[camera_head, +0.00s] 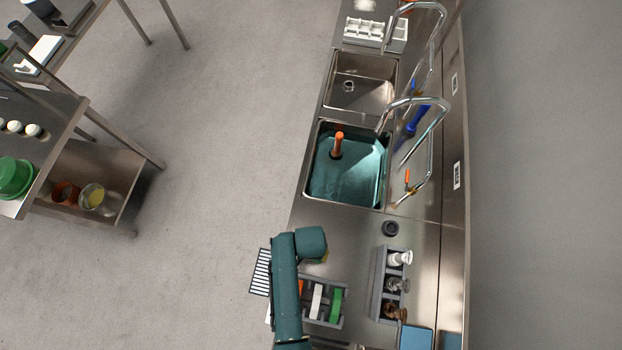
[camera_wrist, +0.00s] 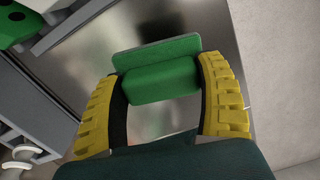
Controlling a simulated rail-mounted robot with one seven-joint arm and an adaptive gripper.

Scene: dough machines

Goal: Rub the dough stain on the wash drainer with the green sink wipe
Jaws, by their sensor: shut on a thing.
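My gripper (camera_wrist: 160,90) has yellow ribbed fingers and is shut on a green sink wipe (camera_wrist: 157,48), a block with a wider upper part. The wipe is over a bare steel surface (camera_wrist: 110,60); I cannot tell whether it touches it. In the head view my arm covers most of the gripper; only a small yellow bit shows beside the wrist, above the steel counter between the sink and the grey holder. I cannot make out a dough stain in either view, and cannot surely tell which part is the wash drainer.
A teal-looking sink basin (camera_head: 330,185) holds an orange-handled thing (camera_head: 338,143). A tap (camera_head: 433,130) arches beside it. A grey holder (camera_head: 343,322) with coloured blocks and a rack of nozzle-like parts (camera_head: 378,290) stand nearby. A slatted grid (camera_head: 260,272) lies left of my arm.

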